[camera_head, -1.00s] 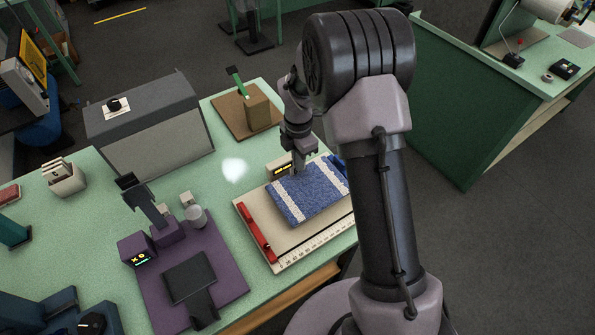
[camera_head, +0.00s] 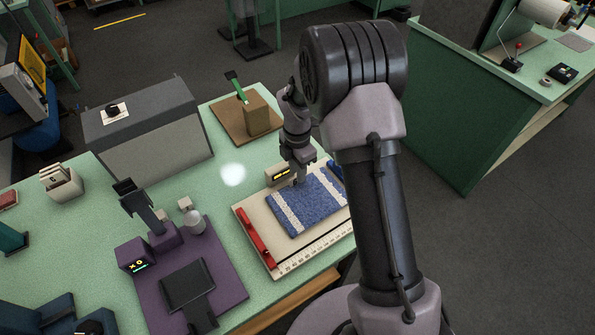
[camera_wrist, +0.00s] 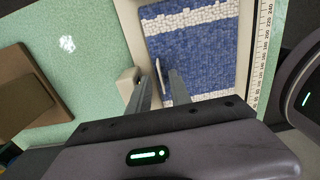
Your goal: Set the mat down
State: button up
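The mat (camera_head: 316,207) is blue with white stripes and lies on a cream board (camera_head: 262,207) with a ruler scale along its front edge. My gripper (camera_head: 299,181) is low over the mat's back edge, pointing down. In the wrist view the mat (camera_wrist: 195,55) fills the upper middle. The two fingers of my gripper (camera_wrist: 161,82) stand apart there, with a thin tan piece at the mat's edge between them. A gap shows beside that piece, so the fingers look open. My arm hides the right end of the board.
A red bar (camera_head: 255,238) lies along the board's left side. A purple device (camera_head: 218,262) is to the left, and a grey box (camera_head: 150,140) and brown block (camera_head: 257,113) stand behind.

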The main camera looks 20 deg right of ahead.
jog(key=s+a+r+m+t+p, duration=0.1)
jog(key=s+r+m, duration=0.15)
jog(key=r, duration=0.75)
jog(key=s+r+m+p, duration=0.1)
jog(key=r+m+p, duration=0.15)
jog(key=r, duration=0.75)
jog(key=s+a+r+m+t, duration=0.1)
jog(key=s+r+m, duration=0.2)
jog(key=s+m, duration=0.4)
jog(key=s+a+r+m+t+y, duration=0.1)
jog(key=s+r+m+t, duration=0.1)
jog(key=s+r+m, duration=0.2)
jog(key=s+a+r+m+t+y, duration=0.1)
jog(key=s+r+m, duration=0.2)
jog(key=s+m, duration=0.7)
jog(key=shift+s+a+r+t+b, duration=0.25)
jog(key=shift+s+r+t+b, duration=0.15)
jog(key=shift+s, duration=0.6)
notch_tip(320, 180, down, 13)
jog(key=b, duration=1.2)
jog(key=shift+r+b, duration=0.15)
jog(key=shift+b, duration=0.25)
